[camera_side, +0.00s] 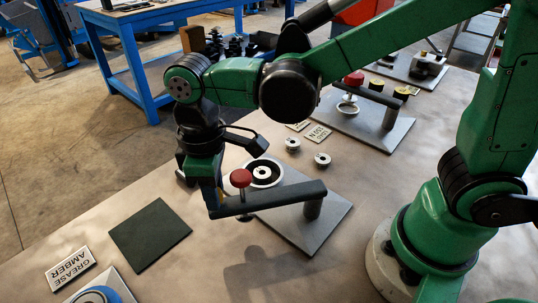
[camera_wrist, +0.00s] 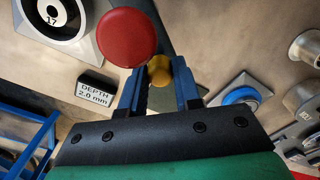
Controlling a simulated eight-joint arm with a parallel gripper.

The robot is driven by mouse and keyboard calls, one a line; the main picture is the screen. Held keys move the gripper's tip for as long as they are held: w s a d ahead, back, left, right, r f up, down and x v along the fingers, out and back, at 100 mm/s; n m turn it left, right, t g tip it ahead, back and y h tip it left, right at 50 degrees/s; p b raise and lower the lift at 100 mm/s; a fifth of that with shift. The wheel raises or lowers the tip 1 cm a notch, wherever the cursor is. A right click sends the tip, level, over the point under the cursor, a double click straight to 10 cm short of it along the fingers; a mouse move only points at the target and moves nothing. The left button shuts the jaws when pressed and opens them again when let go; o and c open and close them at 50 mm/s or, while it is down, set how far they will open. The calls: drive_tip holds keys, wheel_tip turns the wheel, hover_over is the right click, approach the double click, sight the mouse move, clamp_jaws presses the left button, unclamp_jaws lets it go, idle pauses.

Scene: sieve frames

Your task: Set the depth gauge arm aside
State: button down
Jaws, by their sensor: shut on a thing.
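The depth gauge arm (camera_side: 285,197) is a dark bar on a short post (camera_side: 312,208), which stands on a grey plate (camera_side: 320,228). A red knob (camera_side: 241,178) tops the bar near its free end, with a dark foot below; the knob is large in the wrist view (camera_wrist: 126,37). My gripper (camera_side: 213,207) is shut on the bar's free end. In the wrist view its blue fingers (camera_wrist: 159,88) flank a yellow piece (camera_wrist: 159,70). A white ring with a dark centre (camera_side: 265,172) lies behind the bar, not under the knob; it also shows in the wrist view (camera_wrist: 82,36).
A dark green mat (camera_side: 150,235), a GREASE AMBER sign (camera_side: 71,268) and a blue ring (camera_side: 95,296) lie at the front left. Two small metal pieces (camera_side: 322,159) lie behind the plate. A similar red-knobbed station (camera_side: 372,125) stands farther back. A DEPTH 2.0 mm sign (camera_wrist: 95,92) shows at wrist-view left.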

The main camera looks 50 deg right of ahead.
drive_tip(key=s+a+n, duration=0.2)
drive_tip(key=s+n, duration=0.4)
drive_tip(key=s, duration=0.2)
drive_tip(key=shift+a, duration=0.35)
drive_tip(key=shift+s, duration=0.1)
drive_tip(key=c, duration=0.6)
unclamp_jaws()
drive_tip(key=shift+r, duration=0.1)
wheel_tip(320, 180, up, 5)
drive_tip(key=shift+r, duration=0.2)
